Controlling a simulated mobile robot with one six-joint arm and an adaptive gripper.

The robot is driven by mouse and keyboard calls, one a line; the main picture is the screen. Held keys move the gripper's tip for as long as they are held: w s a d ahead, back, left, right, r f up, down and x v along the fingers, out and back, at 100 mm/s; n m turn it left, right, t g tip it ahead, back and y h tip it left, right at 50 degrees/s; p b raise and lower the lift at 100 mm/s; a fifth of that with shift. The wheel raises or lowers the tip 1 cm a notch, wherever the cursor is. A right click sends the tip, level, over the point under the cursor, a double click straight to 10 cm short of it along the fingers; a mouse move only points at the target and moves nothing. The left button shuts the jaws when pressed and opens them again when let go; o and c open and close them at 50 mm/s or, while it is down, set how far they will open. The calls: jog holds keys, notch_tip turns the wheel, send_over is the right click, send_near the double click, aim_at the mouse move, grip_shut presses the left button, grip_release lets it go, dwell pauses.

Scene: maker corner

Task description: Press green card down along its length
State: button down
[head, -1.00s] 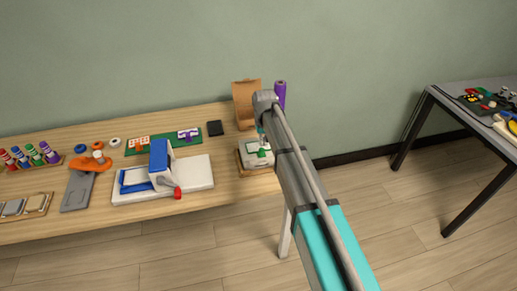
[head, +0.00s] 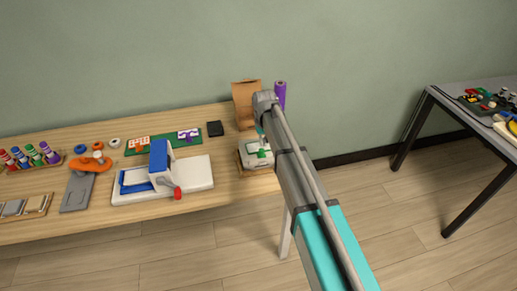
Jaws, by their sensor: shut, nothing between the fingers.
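The green card (head: 258,154) lies on a pale block (head: 251,161) at the right end of the wooden table. Only part of the card shows, since my arm covers its right side. My gripper (head: 263,142) points down from the arm's end at the card. It is shut with nothing held, small in the view and partly hidden by my arm. Its tips are at or just above the card; I cannot tell whether they touch it.
A wooden base (head: 241,168) carries the block. A brown paper bag (head: 245,100) and a purple roll (head: 280,94) stand close behind. A white board with a blue press (head: 160,165) is to the left.

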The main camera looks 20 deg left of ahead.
jog(key=shift+r, duration=0.2)
jog(key=shift+r+p, duration=2.3)
jog(key=shift+p, duration=0.25)
jog(key=shift+d, duration=0.1)
jog(key=s+d+m, duration=0.2)
jog(key=s+d, duration=0.4)
jog(key=d, duration=0.7)
jog(key=s+d+m, duration=0.2)
jog(key=s+d, duration=0.4)
jog(key=d, duration=0.7)
jog(key=s+d+m, duration=0.2)
jog(key=s+d, duration=0.5)
jog(key=d, duration=0.6)
jog(key=shift+r+p, duration=0.3)
jog(key=shift+r, duration=0.05)
